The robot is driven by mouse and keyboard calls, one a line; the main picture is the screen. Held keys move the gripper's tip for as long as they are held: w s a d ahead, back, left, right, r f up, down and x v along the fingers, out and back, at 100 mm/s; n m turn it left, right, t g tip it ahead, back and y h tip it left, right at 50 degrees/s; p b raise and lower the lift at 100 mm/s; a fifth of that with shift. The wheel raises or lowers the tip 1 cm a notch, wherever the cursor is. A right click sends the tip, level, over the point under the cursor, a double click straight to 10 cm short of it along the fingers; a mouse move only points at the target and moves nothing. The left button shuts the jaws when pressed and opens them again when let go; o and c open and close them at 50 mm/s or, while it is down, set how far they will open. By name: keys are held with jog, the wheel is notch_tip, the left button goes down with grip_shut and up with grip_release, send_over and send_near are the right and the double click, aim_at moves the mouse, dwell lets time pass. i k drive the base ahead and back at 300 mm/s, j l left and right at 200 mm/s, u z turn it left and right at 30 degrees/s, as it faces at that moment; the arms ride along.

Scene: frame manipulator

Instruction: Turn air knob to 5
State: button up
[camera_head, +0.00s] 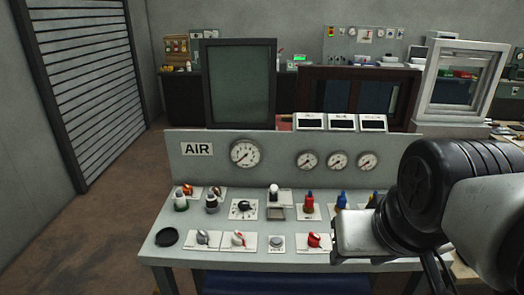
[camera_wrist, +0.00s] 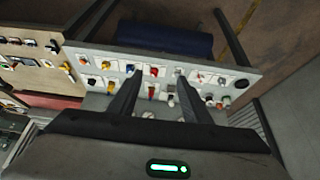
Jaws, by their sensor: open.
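A bench panel carries an AIR sign (camera_head: 197,149) on its upright back. A round white gauge (camera_head: 245,154) sits beside the sign. A black round knob on a white plate (camera_head: 242,208) lies below the gauge; its scale is too small to read, and I cannot tell for sure that it is the air knob. My gripper shows at the bench's right in the head view (camera_head: 354,236), with its fingers not visible there. In the wrist view my gripper (camera_wrist: 158,76) has two dark fingers spread apart above the panel, with nothing held between them.
Grey, white and red-handled valves (camera_head: 240,239) line the front row. Red and blue bottle-shaped fittings (camera_head: 309,202) stand behind, near my arm. Three small gauges (camera_head: 337,160) and a dark screen (camera_head: 238,85) are at the back. A black dish (camera_head: 167,237) lies at the left.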

aim_at(244, 205)
jog(key=i+j, duration=0.25)
jog(key=j, duration=0.15)
jog(key=i+j, duration=0.2)
jog(key=j, duration=0.2)
jog(key=i+j, duration=0.25)
jog(key=j, duration=0.15)
